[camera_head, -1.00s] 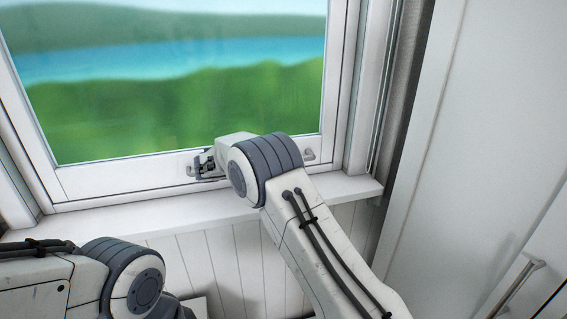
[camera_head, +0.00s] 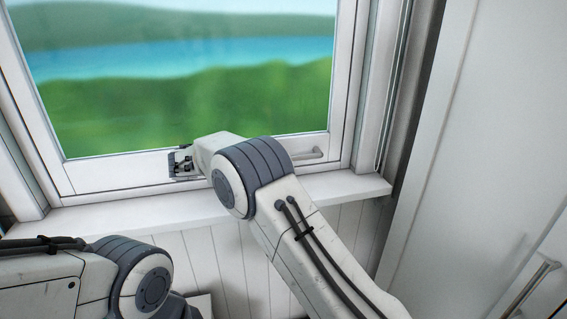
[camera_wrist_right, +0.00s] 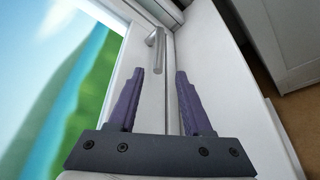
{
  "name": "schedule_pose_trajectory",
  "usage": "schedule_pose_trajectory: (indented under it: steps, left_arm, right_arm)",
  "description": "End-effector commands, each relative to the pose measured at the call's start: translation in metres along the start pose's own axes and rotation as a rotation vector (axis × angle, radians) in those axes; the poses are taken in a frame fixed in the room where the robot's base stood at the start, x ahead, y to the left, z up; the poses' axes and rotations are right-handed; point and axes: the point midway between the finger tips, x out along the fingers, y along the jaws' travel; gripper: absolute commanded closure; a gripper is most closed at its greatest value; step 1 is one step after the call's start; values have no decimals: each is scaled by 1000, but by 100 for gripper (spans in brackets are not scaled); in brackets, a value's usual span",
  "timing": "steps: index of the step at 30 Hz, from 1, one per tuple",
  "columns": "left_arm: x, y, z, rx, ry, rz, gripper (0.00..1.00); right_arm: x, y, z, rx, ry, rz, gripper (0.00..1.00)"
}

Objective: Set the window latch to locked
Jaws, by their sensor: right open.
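The window latch (camera_head: 308,155) is a grey lever on the window's white bottom rail, near its right corner. It lies along the rail, and its left part is hidden behind my right arm. In the right wrist view the lever (camera_wrist_right: 158,52) runs from its pivot toward my right gripper (camera_wrist_right: 156,78). This gripper is open, its purple fingers apart and empty. The lever's free end shows in line with the gap, near the tips; I cannot tell how close. In the head view my right wrist hides these fingers. My left gripper is not in view.
The white sill (camera_head: 345,187) runs under the window (camera_head: 180,70). A tall white panel (camera_head: 490,120) stands to the right, with a bar handle (camera_head: 532,286) low down. My left arm is at the lower left.

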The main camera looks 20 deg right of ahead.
Motion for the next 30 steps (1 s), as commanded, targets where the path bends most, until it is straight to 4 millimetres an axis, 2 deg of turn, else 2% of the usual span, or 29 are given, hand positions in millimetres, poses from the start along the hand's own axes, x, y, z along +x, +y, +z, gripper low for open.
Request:
schedule_pose_trajectory:
  steps: [3,6,17,21,23,26,30]
  left_arm:
    - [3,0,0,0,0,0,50]
    - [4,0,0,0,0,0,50]
    - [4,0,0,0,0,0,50]
    - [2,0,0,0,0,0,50]
    - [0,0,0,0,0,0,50]
    - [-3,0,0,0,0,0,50]
    - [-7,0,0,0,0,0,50]
  right_arm:
    - [-18,-1,-1,0,2,1,50]
    - [-26,0,0,0,1,0,50]
    - [-30,0,0,-1,0,-1,50]
    - [-37,-6,8,-9,43,-45,50]
    - [-45,-14,16,-17,91,-96,50]
    - [-65,-41,38,-31,204,-228,50]
    - [-103,-99,82,-31,372,-461,50]
